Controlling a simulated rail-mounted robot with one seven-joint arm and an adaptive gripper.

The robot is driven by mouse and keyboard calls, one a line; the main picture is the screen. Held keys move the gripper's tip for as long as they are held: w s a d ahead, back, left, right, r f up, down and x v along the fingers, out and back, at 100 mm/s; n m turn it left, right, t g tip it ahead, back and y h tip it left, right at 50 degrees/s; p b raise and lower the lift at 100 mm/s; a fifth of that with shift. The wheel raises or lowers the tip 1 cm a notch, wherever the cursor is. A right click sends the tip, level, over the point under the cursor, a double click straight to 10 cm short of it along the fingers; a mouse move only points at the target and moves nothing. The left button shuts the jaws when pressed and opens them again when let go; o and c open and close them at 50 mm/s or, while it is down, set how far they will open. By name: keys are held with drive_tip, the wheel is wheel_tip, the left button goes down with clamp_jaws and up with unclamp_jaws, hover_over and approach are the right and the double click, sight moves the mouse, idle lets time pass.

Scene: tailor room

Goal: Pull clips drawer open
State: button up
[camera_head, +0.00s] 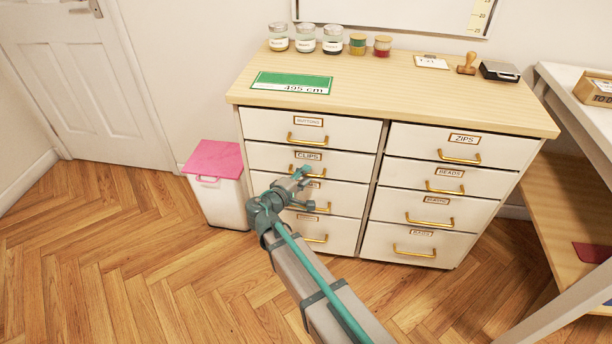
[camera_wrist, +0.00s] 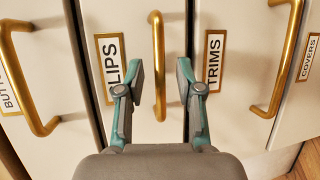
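The clips drawer (camera_head: 267,158) is the second drawer down in the left column of the cabinet, with its front flush with its neighbours. Its label reads CLIPS, partly hidden by a finger in the wrist view, where the label (camera_wrist: 109,65) appears turned sideways. The drawer's brass bar handle (camera_wrist: 159,60) runs up the middle of the wrist view. My gripper (camera_head: 305,178) is at this drawer front. In the wrist view my gripper (camera_wrist: 160,80) is open, with one finger on each side of the handle. I see gaps on both sides; whether the tips reach past the bar is unclear.
The buttons drawer (camera_head: 275,128) is above and the trims drawer (camera_wrist: 222,40) below. More closed drawers (camera_head: 462,145) fill the right column. A white bin with a pink lid (camera_head: 213,160) stands left of the cabinet. Jars (camera_head: 305,40) stand on the top. Floor in front is clear.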

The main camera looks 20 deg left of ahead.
drive_tip(key=shift+w+d+f, duration=0.15)
drive_tip(key=shift+w+d, duration=0.05)
drive_tip(key=shift+w, duration=0.35)
clamp_jaws()
